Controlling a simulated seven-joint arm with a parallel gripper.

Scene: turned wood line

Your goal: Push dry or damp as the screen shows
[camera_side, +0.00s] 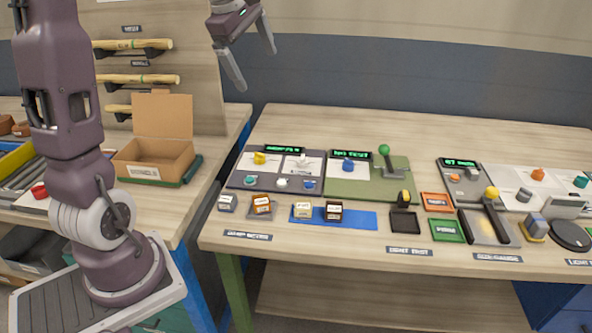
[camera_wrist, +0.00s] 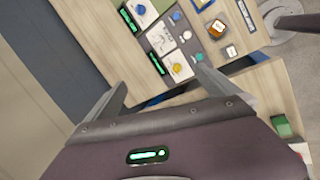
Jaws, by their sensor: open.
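My gripper (camera_side: 257,70) is open and empty, high above the back left of the bench; its fingers also show in the wrist view (camera_wrist: 160,73). A dark panel (camera_side: 236,181) carries a green-lit screen (camera_side: 284,150), a yellow knob (camera_side: 260,158), and teal (camera_side: 250,180), white (camera_side: 282,183) and blue (camera_side: 309,184) buttons. Beside it, a green panel (camera_side: 372,187) has another lit screen (camera_side: 351,155), a blue knob (camera_side: 348,165) and a green-balled lever (camera_side: 384,150). The screen words are too small to read surely. I cannot tell which controls mean dry or damp.
Small labelled blocks (camera_side: 262,204) stand in front, two of them on a blue strip (camera_side: 366,220). A black tray (camera_side: 405,222), orange tray (camera_side: 437,202) and green tray (camera_side: 446,229) lie to the right. An open cardboard box (camera_side: 155,160) stands left. The bench's back strip is clear.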

